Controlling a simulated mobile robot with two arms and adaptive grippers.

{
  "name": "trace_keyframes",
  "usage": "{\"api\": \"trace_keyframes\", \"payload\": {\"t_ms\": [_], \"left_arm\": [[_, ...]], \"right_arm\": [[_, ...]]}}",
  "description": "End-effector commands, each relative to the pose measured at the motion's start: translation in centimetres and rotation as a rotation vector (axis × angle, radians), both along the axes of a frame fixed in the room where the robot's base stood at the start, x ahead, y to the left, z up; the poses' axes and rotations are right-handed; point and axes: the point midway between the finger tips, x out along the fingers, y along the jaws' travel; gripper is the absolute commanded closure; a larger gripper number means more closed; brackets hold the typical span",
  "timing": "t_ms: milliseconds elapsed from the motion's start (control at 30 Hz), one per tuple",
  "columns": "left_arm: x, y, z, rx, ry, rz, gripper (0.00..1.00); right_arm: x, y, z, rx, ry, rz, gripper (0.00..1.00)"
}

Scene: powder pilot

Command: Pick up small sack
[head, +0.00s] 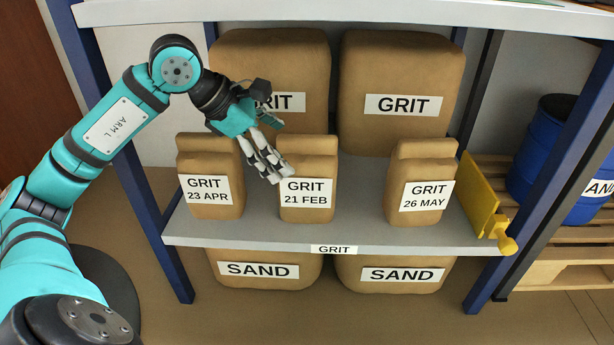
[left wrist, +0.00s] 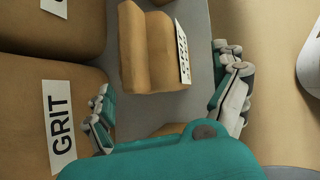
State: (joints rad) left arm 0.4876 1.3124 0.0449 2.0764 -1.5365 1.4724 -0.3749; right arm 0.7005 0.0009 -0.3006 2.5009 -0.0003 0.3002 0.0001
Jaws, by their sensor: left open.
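Three small brown GRIT sacks stand upright in a row on the middle shelf: 23 APR (head: 190,150) at left, 21 FEB (head: 310,146) in the middle, 26 MAY (head: 422,160) at right. My left gripper (head: 274,168) is open, its fingers above and in front of the gap between the 23 APR and 21 FEB sacks, overlapping the latter's left edge. In the left wrist view, a small sack (left wrist: 150,48) stands ahead of the open fingers (left wrist: 168,105); its date is not readable. Part of another small sack (left wrist: 168,129) shows below, mostly hidden by my gripper.
Two large GRIT sacks (head: 400,75) stand close behind the small ones. SAND sacks (head: 258,285) lie below the shelf (head: 350,230). An upper shelf (head: 350,14) overhangs. A yellow part (head: 480,195) is at the shelf's right end, with a blue barrel (head: 545,150) beyond.

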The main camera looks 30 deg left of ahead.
Motion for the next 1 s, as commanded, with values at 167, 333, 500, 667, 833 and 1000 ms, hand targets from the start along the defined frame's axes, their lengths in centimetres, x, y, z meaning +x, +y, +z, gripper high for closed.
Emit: {"api": "trace_keyframes", "payload": {"t_ms": [167, 333, 500, 667, 833, 1000], "left_arm": [[0.5, -0.3, 0.1, -0.001, 0.0, -0.002, 0.03], [1.9, -1.4, 0.2, -0.002, -0.004, -0.007, 0.03], [3.8, -2.6, 0.2, -0.001, -0.002, -0.007, 0.03], [4.4, -2.9, -1.0, 0.002, -0.001, -0.004, 0.03], [4.5, -2.9, -0.9, 0.003, 0.001, -0.004, 0.03], [4.5, -2.9, -0.9, 0.003, 0.001, -0.005, 0.1]], "right_arm": [[0.0, 0.0, 0.4, 0.0, 0.0, 0.0, 0.05], [0.0, 0.0, 0.9, 0.0, 0.0, 0.0, 0.05], [0.0, 0.0, 0.8, 0.0, 0.0, 0.0, 0.05], [0.0, 0.0, -0.7, 0.0, 0.0, -0.001, 0.05], [0.1, 0.0, -0.7, 0.0, 0.004, 0.0, 0.05], [0.1, 0.0, -0.7, 0.0, 0.004, 0.0, 0.05]]}}
